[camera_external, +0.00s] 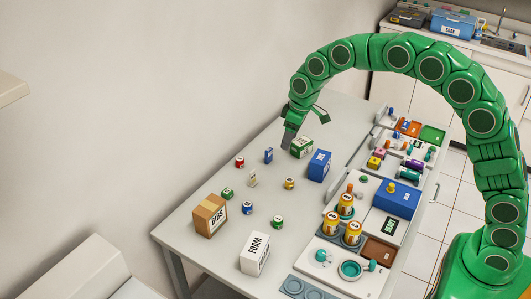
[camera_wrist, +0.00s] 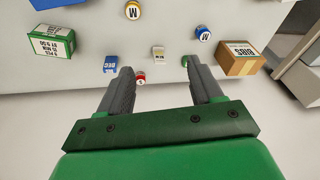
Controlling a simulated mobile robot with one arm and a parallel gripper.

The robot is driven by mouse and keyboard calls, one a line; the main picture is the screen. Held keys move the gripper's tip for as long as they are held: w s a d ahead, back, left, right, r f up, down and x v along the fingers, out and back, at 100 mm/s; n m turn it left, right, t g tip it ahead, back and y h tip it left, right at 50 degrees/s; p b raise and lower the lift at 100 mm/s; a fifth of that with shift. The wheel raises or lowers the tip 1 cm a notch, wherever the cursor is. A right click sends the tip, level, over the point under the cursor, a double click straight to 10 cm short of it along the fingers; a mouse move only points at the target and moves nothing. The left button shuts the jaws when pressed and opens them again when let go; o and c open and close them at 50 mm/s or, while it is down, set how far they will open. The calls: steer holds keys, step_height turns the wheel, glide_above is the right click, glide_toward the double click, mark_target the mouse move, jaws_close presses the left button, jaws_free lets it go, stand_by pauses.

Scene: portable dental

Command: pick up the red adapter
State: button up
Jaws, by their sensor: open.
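The red adapter (camera_external: 239,162) is a small red cylinder with a pale label, standing on the table toward its wall-side edge. In the wrist view it (camera_wrist: 139,78) shows just inside the left fingertip, beside the blue block. My gripper (camera_external: 291,137) is over the back part of the table, to the right of the red adapter in the external view and apart from it. In the wrist view my gripper (camera_wrist: 161,72) has its two grey fingers spread wide with nothing held between them.
Near the adapter stand a blue block (camera_external: 268,155), a small pale item (camera_external: 252,178) and a green can (camera_external: 227,193). A green-and-white box (camera_external: 302,147) is close by my gripper. A BIBS box (camera_external: 210,214) and a FOAM box (camera_external: 254,253) stand nearer the front. Trays line the right side.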

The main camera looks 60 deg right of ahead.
steer(key=w+d+f+t, duration=0.1)
steer(key=w+f, duration=0.3)
steer(key=w, duration=0.2)
steer(key=w+d+f, duration=0.2)
steer(key=w+f, duration=0.2)
steer(key=w, duration=0.3)
steer(key=t, duration=0.1)
glide_toward(240, 159)
step_height(240, 159, down, 2)
steer(key=shift+w+d+f+n, duration=0.15)
steer(key=shift+w+f, duration=0.1)
steer(key=shift+f, duration=0.25)
steer(key=shift+w+a+f+n, duration=0.1)
steer(key=shift+w+f, duration=0.15)
steer(key=shift+f, duration=0.2)
steer(key=shift+w+d+f+n, duration=0.15)
steer(key=shift+w+f, duration=0.15)
steer(key=shift+f, duration=0.2)
steer(key=shift+a+x, duration=0.2)
steer(key=shift+x, duration=1.1)
steer(key=shift+a+x, duration=0.2)
steer(key=shift+x, duration=1.05)
steer(key=shift+w+r, duration=0.1)
steer(key=shift+w, duration=0.05)
steer(key=shift+c, duration=0.4)
steer(key=c, duration=1.1)
steer(key=shift+o, duration=0.2)
steer(key=shift+r, duration=0.1)
